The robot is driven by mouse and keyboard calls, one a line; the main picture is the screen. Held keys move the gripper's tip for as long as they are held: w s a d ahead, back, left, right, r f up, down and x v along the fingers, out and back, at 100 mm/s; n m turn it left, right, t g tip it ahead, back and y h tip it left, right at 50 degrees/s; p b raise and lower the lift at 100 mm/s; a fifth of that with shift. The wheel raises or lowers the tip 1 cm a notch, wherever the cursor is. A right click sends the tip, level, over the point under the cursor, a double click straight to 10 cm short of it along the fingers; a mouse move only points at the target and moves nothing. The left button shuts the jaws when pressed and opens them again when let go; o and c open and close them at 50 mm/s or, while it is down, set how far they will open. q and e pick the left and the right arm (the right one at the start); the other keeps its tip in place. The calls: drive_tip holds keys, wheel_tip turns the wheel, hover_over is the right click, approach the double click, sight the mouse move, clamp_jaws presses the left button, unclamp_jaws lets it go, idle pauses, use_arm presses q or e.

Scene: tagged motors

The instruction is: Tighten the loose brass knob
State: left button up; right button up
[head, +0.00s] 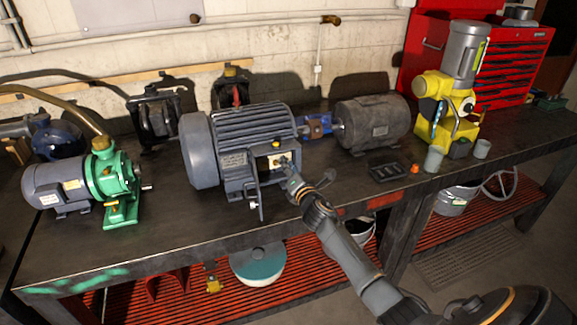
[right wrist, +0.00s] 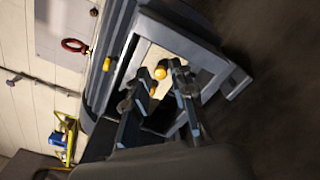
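A large grey motor (head: 225,150) stands on the bench in the middle of the head view. Its side terminal box frames a pale plate (head: 270,160). In the right wrist view, small brass knobs (right wrist: 160,73) show in front of this plate, one between my fingertips and another just below it; I cannot tell which is loose. My right gripper (head: 284,164) reaches to the box. In the right wrist view (right wrist: 159,75) its fingers are apart with a gap around the knob, and no grip shows. In the head view it hides the knobs. My left gripper is not in view.
A green pump (head: 112,182) stands left of the motor. A dark motor (head: 372,125) and a yellow machine (head: 445,105) stand to the right. Bare bench top lies in front.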

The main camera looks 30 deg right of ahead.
clamp_jaws()
drive_tip(key=shift+m, duration=0.3)
drive_tip(key=shift+f+m+b, duration=0.1)
drive_tip(key=shift+f+m, duration=0.05)
drive_tip(key=shift+m, duration=2.95)
drive_tip(key=shift+f+m+b, duration=0.1)
drive_tip(key=shift+f+m, duration=0.05)
drive_tip(key=shift+m, duration=2.95)
drive_tip(key=shift+f+m+b, duration=0.1)
drive_tip(key=shift+f+m, duration=0.05)
drive_tip(key=shift+m, duration=2.95)
